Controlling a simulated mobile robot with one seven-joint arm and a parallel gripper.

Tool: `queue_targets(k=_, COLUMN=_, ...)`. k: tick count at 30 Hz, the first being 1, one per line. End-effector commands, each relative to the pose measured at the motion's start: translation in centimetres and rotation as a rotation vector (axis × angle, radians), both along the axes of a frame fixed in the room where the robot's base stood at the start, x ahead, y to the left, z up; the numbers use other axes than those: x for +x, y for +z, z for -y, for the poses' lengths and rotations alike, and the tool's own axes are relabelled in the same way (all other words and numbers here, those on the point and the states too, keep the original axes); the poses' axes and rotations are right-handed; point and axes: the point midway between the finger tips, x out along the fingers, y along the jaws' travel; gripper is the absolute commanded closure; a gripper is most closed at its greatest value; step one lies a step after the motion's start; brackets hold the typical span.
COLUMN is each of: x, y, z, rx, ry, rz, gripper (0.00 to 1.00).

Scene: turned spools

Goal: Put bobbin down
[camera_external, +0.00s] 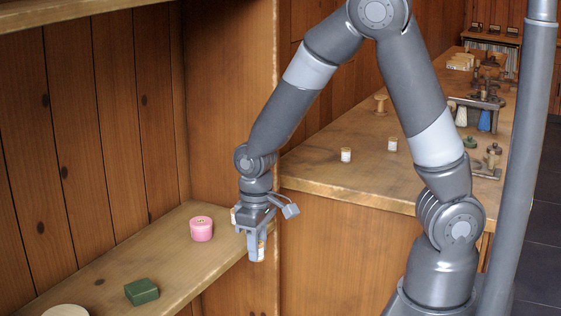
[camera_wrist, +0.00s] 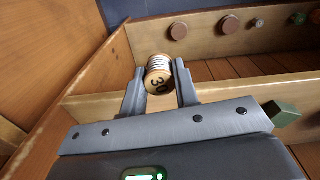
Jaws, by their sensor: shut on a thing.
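The bobbin (camera_wrist: 158,72) has pale wooden ends, white thread and a dark number on the end facing the wrist camera. My gripper (camera_wrist: 158,76) is shut on it, one finger on each side. In the external view my gripper (camera_external: 256,252) points down by the right end of the wooden shelf (camera_external: 180,262), near its front edge. A small part of the bobbin (camera_external: 262,250) shows between the fingers; the rest is hidden. I cannot tell whether it touches the shelf.
A pink cylinder (camera_external: 201,230) stands left of my gripper. A green block (camera_external: 141,291) and a pale round thing (camera_external: 66,311) are further left. An upright panel (camera_external: 232,110) is close behind. A workbench (camera_external: 350,180) with small white spools (camera_external: 346,155) is at the right.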

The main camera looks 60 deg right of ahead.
Motion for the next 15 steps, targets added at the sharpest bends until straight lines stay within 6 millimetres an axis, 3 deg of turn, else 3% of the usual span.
queue_targets(k=3, x=1.7, y=-0.5, z=-3.3, rx=0.007, ry=0.080, rz=-0.005, gripper=0.94)
queue_targets(k=8, x=4.5, y=-0.4, z=-5.2, rx=0.016, ry=0.128, rz=-0.008, gripper=0.94)
queue_targets(k=11, x=6.6, y=0.1, z=-4.3, rx=0.018, ry=0.120, rz=-0.008, gripper=0.94)
queue_targets(k=15, x=8.8, y=0.8, z=-1.6, rx=0.019, ry=0.076, rz=-0.009, gripper=0.94)
